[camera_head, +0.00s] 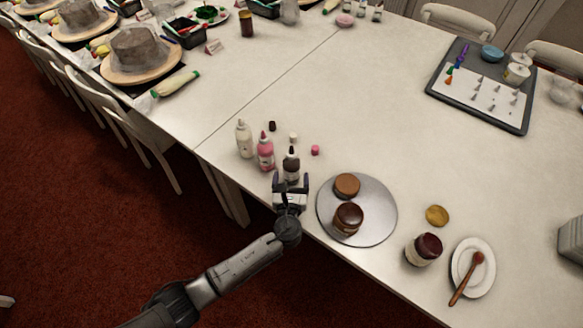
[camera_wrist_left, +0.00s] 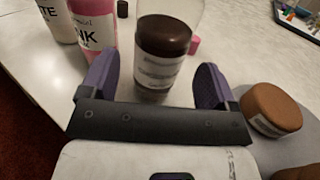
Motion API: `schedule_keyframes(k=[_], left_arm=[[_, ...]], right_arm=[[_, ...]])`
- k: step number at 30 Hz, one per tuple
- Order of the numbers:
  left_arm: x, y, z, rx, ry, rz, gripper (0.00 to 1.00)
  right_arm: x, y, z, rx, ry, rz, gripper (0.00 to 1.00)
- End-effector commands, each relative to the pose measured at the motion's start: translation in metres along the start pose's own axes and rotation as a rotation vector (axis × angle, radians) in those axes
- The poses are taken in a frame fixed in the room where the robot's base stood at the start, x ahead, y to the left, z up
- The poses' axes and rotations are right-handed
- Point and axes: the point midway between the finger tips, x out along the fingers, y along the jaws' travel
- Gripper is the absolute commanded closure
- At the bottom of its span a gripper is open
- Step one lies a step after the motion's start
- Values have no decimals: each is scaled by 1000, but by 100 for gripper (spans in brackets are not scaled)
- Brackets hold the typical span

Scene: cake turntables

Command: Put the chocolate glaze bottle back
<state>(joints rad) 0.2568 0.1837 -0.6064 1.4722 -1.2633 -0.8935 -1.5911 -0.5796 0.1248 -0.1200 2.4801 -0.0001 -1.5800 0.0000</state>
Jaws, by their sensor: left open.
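The chocolate glaze bottle (camera_head: 291,165) stands upright near the table's front edge, dark brown with a dark tip. In the left wrist view the bottle (camera_wrist_left: 162,40) shows a dark brown part above a pale label; its top is cut off. My left gripper (camera_head: 290,186) is open at the near side of the bottle. In the left wrist view the purple fingers of the gripper (camera_wrist_left: 155,80) lie to either side of the bottle's lower part, with visible gaps. My right gripper is not in view.
A pink bottle (camera_head: 265,152) and a white bottle (camera_head: 244,139) stand close by on the left. A small pink cap (camera_head: 315,150) lies behind the chocolate bottle. The table's middle is clear.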

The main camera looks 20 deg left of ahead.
Motion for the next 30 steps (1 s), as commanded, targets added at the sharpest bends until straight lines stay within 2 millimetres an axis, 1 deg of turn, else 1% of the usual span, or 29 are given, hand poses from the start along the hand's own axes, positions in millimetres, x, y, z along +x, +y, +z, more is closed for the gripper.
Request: schedule_keyframes(k=[1, 6, 12, 18, 26, 28, 29, 30], left_arm=[[-12, 0, 1, 0, 4, -2, 18], [-42, 0, 1, 0, 3, -1, 18], [-68, 0, 0, 0, 1, -1, 18], [-80, 0, 0, -1, 0, 0, 18], [-82, 0, 0, -7, 3, 3, 18], [-85, 6, -2, -59, 26, 20, 18], [-87, 10, -4, -106, 45, 36, 18], [-93, 18, -7, -192, 81, 67, 18]], right_arm=[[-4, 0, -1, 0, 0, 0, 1], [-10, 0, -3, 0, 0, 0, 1], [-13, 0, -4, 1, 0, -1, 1], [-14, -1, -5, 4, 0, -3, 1], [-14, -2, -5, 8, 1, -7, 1], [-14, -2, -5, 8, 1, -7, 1], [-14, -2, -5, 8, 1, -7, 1], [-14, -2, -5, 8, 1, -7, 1]])
